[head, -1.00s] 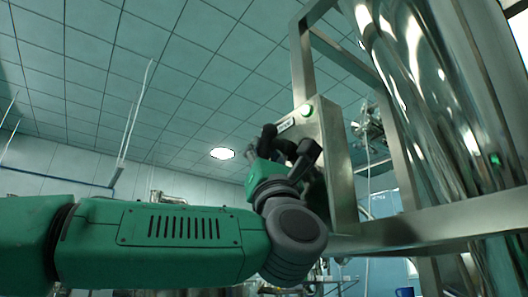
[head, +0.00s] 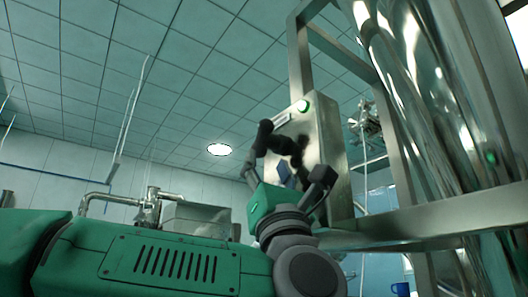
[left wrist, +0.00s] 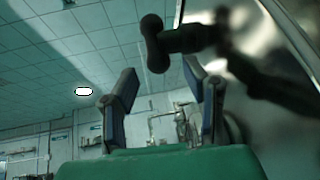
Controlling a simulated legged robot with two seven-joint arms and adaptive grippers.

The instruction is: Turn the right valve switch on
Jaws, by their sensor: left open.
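A black T-shaped valve switch (head: 265,137) sticks out from the front of a metal control box (head: 328,135). It also shows in the left wrist view (left wrist: 158,45), beyond the fingers, with its stem reaching right toward the box's shiny face. My left gripper (head: 268,165) is open just below the switch, pointing up at it. In the left wrist view the open fingers (left wrist: 160,95) stand apart with nothing between them. The switch's crossbar lies above the gap, and I cannot tell whether a finger touches it. My right gripper is out of view.
A green lit button (head: 303,106) sits at the box's top edge. A metal frame (head: 420,222) and a large shiny cylinder (head: 425,90) stand on the right. Metal pipes and a hopper (head: 195,218) are behind my arm. Space left of the box is clear.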

